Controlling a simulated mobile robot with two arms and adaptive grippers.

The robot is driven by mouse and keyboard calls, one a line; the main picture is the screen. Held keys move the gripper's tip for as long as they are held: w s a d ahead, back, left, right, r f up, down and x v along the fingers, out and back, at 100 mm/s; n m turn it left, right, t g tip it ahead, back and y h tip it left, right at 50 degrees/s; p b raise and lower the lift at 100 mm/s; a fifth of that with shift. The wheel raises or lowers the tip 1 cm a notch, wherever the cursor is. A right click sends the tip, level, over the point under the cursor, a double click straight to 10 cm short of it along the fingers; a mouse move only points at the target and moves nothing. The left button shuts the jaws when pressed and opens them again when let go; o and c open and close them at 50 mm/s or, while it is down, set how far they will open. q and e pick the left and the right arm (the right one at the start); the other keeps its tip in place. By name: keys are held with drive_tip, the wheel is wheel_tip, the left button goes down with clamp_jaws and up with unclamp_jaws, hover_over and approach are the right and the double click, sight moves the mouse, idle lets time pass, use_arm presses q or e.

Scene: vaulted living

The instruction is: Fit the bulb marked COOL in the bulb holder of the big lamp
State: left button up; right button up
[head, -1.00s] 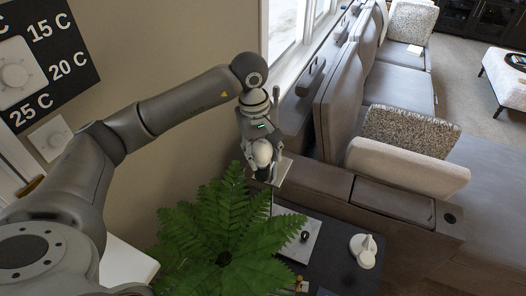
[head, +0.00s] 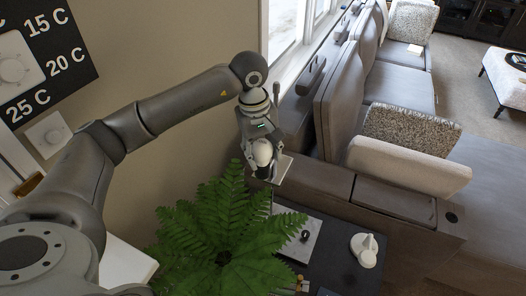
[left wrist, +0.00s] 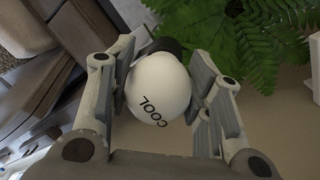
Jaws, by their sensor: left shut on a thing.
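The white bulb marked COOL (left wrist: 150,95) is between the fingers of my left gripper (left wrist: 165,85), which is shut on it. In the head view the bulb (head: 262,151) shows in my left gripper (head: 263,158), above the right side of the fern. A dark cylindrical piece (left wrist: 167,46) is at the far end of the bulb, mostly hidden by it. I cannot tell whether it is the lamp's bulb holder or whether the bulb is seated in it. A thin upright and a pale plate show just below the gripper. My right gripper is not in view.
A green fern (head: 222,235) stands close below my left gripper. A dark table (head: 345,268) carries a grey square base (head: 297,243) with a black knob and a white object (head: 365,250). The grey sofa (head: 395,205) is at the right, the wall at the left.

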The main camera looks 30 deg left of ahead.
use_arm(q)
drive_tip(key=o, duration=1.1)
drive_tip(key=shift+r, duration=0.1)
drive_tip(key=r, duration=0.7)
drive_tip(key=s+a+r, duration=0.1)
drive_tip(key=r, duration=0.3)
drive_tip(key=shift+a+r, duration=0.1)
drive_tip(key=shift+r, duration=0.25)
